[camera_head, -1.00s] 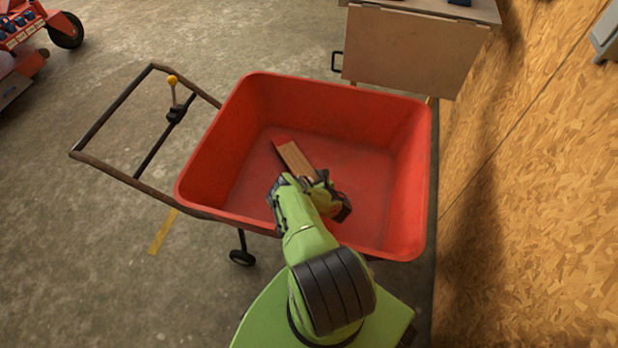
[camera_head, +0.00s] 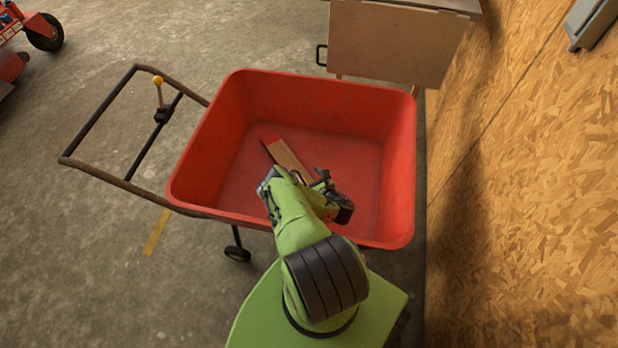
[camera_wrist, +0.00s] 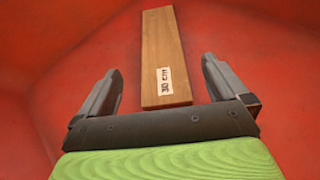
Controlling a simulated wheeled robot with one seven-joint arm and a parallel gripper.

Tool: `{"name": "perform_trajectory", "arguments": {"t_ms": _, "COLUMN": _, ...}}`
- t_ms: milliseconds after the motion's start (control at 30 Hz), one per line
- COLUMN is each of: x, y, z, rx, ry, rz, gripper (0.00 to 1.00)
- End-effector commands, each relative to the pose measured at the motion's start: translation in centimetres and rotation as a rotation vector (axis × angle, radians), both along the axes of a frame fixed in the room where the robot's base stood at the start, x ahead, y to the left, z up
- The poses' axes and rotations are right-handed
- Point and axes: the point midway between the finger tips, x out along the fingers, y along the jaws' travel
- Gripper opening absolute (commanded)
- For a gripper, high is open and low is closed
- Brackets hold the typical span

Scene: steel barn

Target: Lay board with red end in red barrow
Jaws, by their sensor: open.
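The board (camera_head: 291,158) lies inside the red barrow (camera_head: 392,165), slanting across its floor. My gripper (camera_wrist: 159,72) is open over the barrow's floor. One finger is on each side of the board, with a gap on both sides. In the head view my gripper (camera_head: 306,187) is low inside the barrow.
The barrow's dark handle frame (camera_head: 105,112) with a yellow-knobbed lever extends left. A wooden bench or cabinet (camera_head: 395,40) stands behind the barrow. A chipboard wall (camera_head: 530,180) is close on the right. The concrete floor at left is mostly clear.

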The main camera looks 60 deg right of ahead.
Motion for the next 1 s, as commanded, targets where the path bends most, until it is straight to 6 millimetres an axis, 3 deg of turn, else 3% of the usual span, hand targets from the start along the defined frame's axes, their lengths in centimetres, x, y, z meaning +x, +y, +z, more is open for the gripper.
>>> {"name": "perform_trajectory", "arguments": {"t_ms": 233, "x": -1.1, "y": 0.5, "z": 0.4, "rx": 0.000, "ry": 0.000, "rz": 0.001, "gripper": 1.00}}
{"name": "perform_trajectory", "arguments": {"t_ms": 367, "x": 0.9, "y": -1.1, "z": 2.3, "rx": 0.027, "ry": -0.034, "rz": -0.068, "gripper": 1.00}}
{"name": "perform_trajectory", "arguments": {"t_ms": 500, "x": 6.4, "y": -5.3, "z": 9.4, "rx": 0.182, "ry": -0.169, "rz": -0.328, "gripper": 1.00}}
{"name": "perform_trajectory", "arguments": {"t_ms": 667, "x": 11.3, "y": -6.9, "z": 18.4, "rx": 0.477, "ry": -0.375, "rz": -0.635, "gripper": 1.00}}
{"name": "perform_trajectory", "arguments": {"t_ms": 833, "x": 14.4, "y": -4.1, "z": 27.5, "rx": 0.857, "ry": -0.575, "rz": -0.893, "gripper": 1.00}}
{"name": "perform_trajectory", "arguments": {"t_ms": 1000, "x": 15.3, "y": 2.5, "z": 35.5, "rx": 1.274, "ry": -0.692, "rz": -1.099, "gripper": 1.00}}
